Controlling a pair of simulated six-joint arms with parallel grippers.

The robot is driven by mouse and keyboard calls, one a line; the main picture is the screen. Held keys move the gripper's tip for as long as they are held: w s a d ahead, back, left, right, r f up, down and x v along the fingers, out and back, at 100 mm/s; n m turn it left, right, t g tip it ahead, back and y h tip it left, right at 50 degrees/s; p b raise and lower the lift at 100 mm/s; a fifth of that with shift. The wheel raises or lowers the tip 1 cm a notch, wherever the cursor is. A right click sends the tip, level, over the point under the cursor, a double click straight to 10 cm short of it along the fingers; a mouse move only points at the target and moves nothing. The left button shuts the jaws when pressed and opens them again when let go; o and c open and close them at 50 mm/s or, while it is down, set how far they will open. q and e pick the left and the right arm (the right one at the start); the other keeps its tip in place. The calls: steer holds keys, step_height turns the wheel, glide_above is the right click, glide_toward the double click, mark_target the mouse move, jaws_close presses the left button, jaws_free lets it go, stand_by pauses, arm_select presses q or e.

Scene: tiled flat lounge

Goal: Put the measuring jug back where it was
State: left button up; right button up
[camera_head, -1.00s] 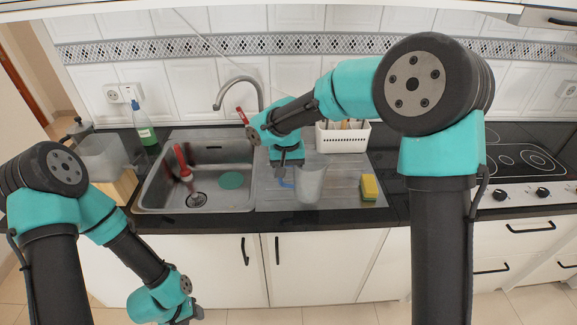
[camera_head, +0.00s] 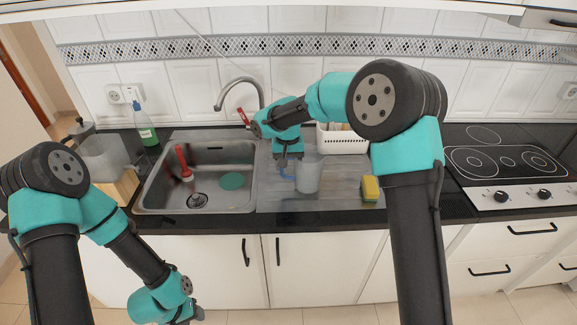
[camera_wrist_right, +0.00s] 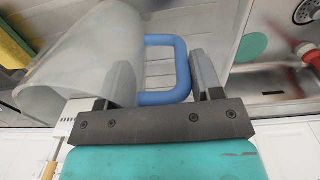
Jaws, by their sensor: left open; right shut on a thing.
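The measuring jug (camera_head: 308,175) is a translucent grey-white cup with a blue handle. In the head view it is at the left part of the ribbed drainboard, roughly upright; I cannot tell whether its base touches the board. My right gripper (camera_head: 286,170) is at its left side, shut on the handle. In the right wrist view the blue handle (camera_wrist_right: 182,70) lies between the fingers of the right gripper (camera_wrist_right: 160,85), and the jug body (camera_wrist_right: 85,62) is on the left. My left gripper (camera_head: 185,318) hangs low in front of the cabinets, open and empty, partly cut off by the frame's bottom edge.
The sink (camera_head: 225,158) with a red-handled brush (camera_head: 183,160) and a green disc (camera_head: 232,181) is left of the jug. A yellow sponge (camera_head: 370,189) lies to the right. A white basket (camera_head: 345,138) stands behind. The tap (camera_head: 235,83) rises behind the sink.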

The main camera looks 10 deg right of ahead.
steer(key=shift+f, duration=0.75)
steer(key=o, duration=1.3)
step_height(320, 180, up, 12)
steer(key=shift+a+r, duration=0.15)
